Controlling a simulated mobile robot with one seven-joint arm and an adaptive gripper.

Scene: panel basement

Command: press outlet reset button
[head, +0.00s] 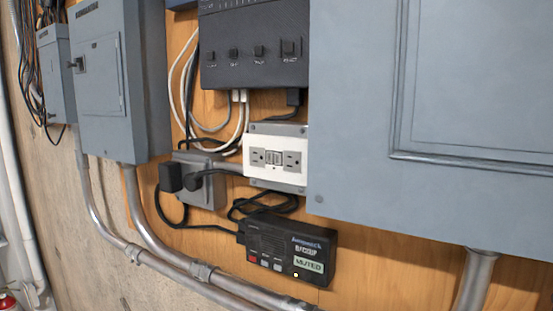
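A white outlet (248,159) is mounted on a grey box on the wooden board, near the middle of the head view. It has a grey socket at each end. Small buttons (274,158) sit between the sockets; their labels are too small to read, so I cannot tell which one is the reset button. No plug is in either socket face. My gripper is not in view.
A large grey panel (435,90) borders the outlet on the right. A black box with knobs (255,45) is above. A black device reading "MUTED" (285,247) is below. Black plugs (170,177) and cables are at left, conduits (150,255) lower left.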

